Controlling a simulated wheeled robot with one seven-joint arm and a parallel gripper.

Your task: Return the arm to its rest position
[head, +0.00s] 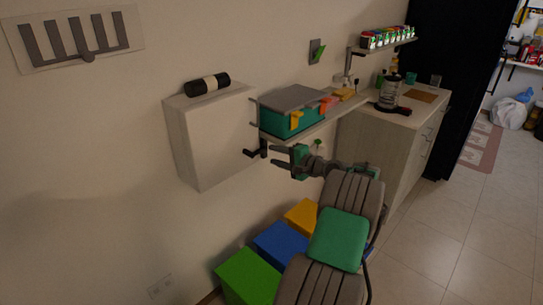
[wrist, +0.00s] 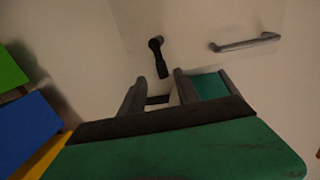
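My gripper (head: 273,157) is at the end of my grey and green arm, which reaches up from the lower middle of the head view. Its two dark fingers point left and stand apart, with nothing between them. In the wrist view the fingers (wrist: 160,84) also show a gap. Just past the fingertips is a dark crank-like handle (head: 257,153) beside the white wall box; a dark handle (wrist: 158,58) also shows ahead of the fingers in the wrist view. I cannot tell from these frames whether it is touched, but the gripper is not closed on it.
The white box (head: 205,140) on the wall carries a dark roll (head: 207,84). A shelf with a green and grey container (head: 283,122) is above my gripper. Green (head: 246,278), blue (head: 280,245) and yellow (head: 303,216) boxes stand below. Floor at right is clear.

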